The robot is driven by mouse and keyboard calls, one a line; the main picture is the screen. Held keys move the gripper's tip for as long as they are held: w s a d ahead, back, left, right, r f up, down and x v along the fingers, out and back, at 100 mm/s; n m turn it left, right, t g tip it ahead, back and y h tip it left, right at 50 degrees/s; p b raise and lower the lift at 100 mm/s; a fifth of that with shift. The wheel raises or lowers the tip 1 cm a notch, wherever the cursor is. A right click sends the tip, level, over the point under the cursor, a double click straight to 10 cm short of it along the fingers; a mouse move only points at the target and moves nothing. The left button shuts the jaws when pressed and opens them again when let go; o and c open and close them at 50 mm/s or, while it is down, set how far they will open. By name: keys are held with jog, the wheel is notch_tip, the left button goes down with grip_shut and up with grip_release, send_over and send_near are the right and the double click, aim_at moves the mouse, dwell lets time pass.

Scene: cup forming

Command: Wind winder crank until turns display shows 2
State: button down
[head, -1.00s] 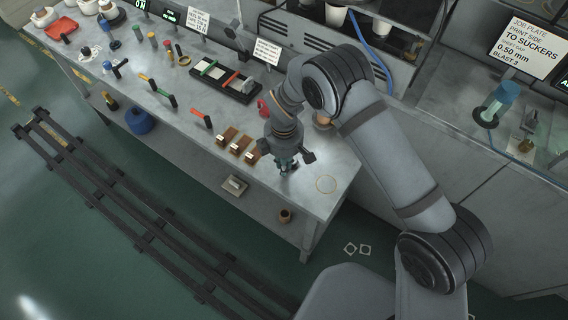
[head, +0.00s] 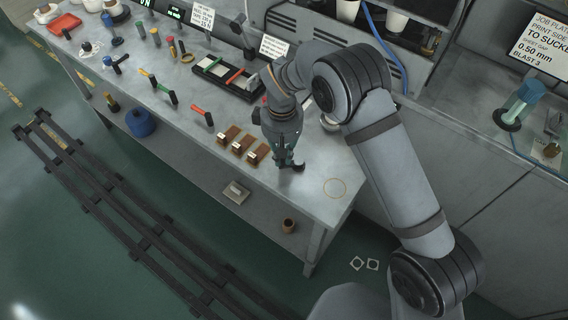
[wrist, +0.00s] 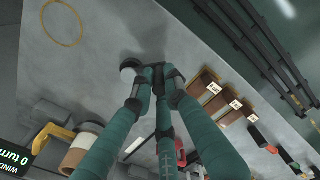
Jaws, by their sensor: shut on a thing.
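The black display (wrist: 15,158) at the lower left of the wrist view reads "0 turn" and part of a word starting "WIND"; it is cut off by the frame edge. Close to it are a yellow handle (wrist: 55,133) and a brown and white cylinder (wrist: 80,148). I cannot tell for sure which part is the crank. My gripper (head: 287,164) points down close above the bench, with its teal fingers (wrist: 152,75) drawn together. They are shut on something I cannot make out.
The bench (head: 315,165) has a marked ring (head: 335,189) at its near right end. Brown blocks (head: 244,145) stand left of my gripper. Farther left are a black tray (head: 226,79), handled tools (head: 202,115) and a red tray (head: 63,25). My arm hides part of the bench.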

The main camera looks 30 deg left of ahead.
jog(key=m+b, duration=0.1)
jog(key=w+a+m+b, duration=0.1)
jog(key=shift+f+m, duration=0.15)
jog(key=shift+m, duration=0.25)
jog(key=m+b, duration=0.1)
jog(key=w+m+b, duration=0.1)
jog(key=m, duration=0.1)
jog(key=shift+w+a+m, duration=0.2)
jog(key=shift+w+m, duration=0.1)
jog(key=m, duration=0.1)
jog(key=w+m+b, duration=0.1)
jog(key=m, duration=0.1)
jog(key=shift+w+b, duration=0.25)
jog(key=shift+b, duration=0.05)
jog(key=shift+w+d+r+m+b, duration=0.15)
jog(key=shift+w+m+b, duration=0.25)
jog(key=shift+m, duration=0.65)
jog(key=shift+w+d+r+m+b, duration=0.15)
jog(key=shift+w+m+b, duration=0.2)
jog(key=shift+m, duration=0.7)
jog(key=shift+f, duration=0.1)
jog(key=c, duration=1.7)
grip_release()
jog(key=shift+c, duration=0.2)
